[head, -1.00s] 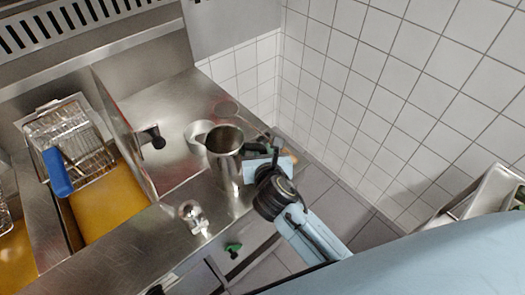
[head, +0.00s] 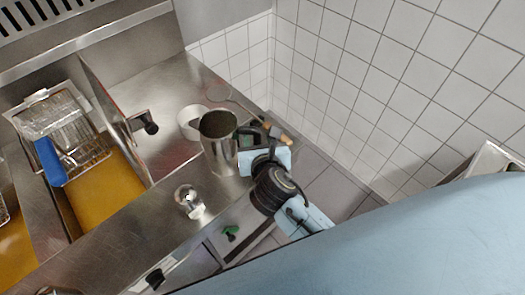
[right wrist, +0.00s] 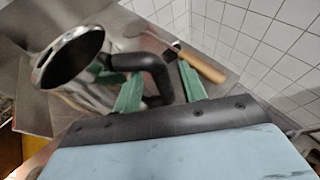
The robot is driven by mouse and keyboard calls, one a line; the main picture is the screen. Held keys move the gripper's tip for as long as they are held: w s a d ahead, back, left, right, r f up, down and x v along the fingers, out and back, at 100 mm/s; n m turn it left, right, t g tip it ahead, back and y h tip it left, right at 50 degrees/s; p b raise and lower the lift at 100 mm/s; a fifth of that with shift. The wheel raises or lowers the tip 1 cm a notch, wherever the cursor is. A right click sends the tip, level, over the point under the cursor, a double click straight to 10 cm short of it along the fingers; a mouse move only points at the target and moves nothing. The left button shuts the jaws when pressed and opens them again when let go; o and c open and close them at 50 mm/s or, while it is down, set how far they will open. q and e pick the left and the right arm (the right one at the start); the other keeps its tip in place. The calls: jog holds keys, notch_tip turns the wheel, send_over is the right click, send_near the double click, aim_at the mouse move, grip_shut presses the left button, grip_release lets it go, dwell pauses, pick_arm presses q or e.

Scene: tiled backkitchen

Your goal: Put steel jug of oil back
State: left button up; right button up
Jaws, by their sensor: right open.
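The steel jug (head: 221,150) stands upright on the steel counter (head: 150,205), near its right end. In the right wrist view the jug (right wrist: 68,58) is at upper left, its dark opening towards the camera. Its black handle (right wrist: 150,72) reaches right, between the two green fingers of my right gripper (right wrist: 158,88). The fingers are apart on either side of the handle, and the gripper is open. In the head view my right gripper (head: 254,138) is right beside the jug, partly hidden by its own wrist. My left gripper is not in view.
A round steel ring or bowl (head: 190,122) stands just behind the jug. A strainer with a wooden handle (head: 283,137) lies to its right. Fryer vats with yellow oil (head: 105,195) and a blue-handled basket (head: 50,160) are at left. A tiled wall (head: 370,90) rises behind.

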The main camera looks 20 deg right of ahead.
jog(key=v, duration=0.8)
jog(key=shift+s, duration=0.2)
